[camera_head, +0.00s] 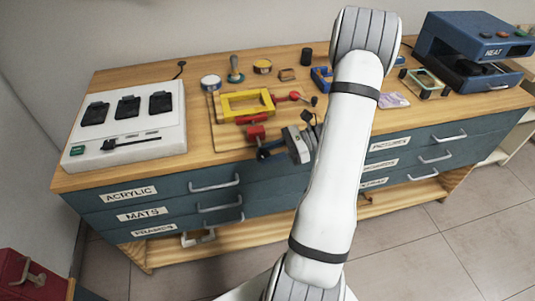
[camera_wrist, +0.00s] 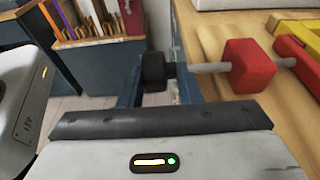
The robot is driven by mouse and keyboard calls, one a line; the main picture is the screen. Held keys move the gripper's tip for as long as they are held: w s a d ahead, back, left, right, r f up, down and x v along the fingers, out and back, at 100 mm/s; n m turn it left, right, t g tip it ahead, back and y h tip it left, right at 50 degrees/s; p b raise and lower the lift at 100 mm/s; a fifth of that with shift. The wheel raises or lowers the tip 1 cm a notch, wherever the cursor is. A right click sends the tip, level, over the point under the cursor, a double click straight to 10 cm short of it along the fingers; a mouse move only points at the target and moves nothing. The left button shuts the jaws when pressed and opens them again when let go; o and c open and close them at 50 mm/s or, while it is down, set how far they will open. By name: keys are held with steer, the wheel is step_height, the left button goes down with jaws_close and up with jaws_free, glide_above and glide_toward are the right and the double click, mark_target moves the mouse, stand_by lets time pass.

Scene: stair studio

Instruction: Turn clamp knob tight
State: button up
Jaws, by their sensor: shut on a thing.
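The clamp is a red block (camera_head: 256,132) with a metal rod at the front edge of the bench, beside a yellow frame (camera_head: 236,105). In the wrist view the red block (camera_wrist: 250,66) is at right, and its rod (camera_wrist: 208,67) runs left to a black knob (camera_wrist: 153,68). My gripper (camera_head: 268,152) reaches the bench's front edge from the right. In the wrist view my gripper (camera_wrist: 155,88) has its dark blue fingers on either side of the knob and is shut on it. The contact is partly hidden behind the wrist housing.
A wooden bench (camera_head: 215,165) carries a white panel (camera_head: 120,150) at left and a blue heat press (camera_head: 470,50) at right. Drawers line the front.

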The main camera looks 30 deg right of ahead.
steer(key=shift+s+a+f+y, duration=0.1)
steer(key=shift+s+f+y, duration=0.15)
steer(key=shift+y, duration=0.55)
steer(key=shift+t, duration=0.3)
steer(key=o, duration=0.5)
steer(key=shift+o, duration=1.4)
steer(key=shift+s, duration=0.1)
steer(key=shift+r, duration=0.1)
steer(key=shift+d, duration=0.2)
steer(key=b+v, duration=0.1)
steer(key=v, duration=0.6)
steer(key=shift+d, duration=0.25)
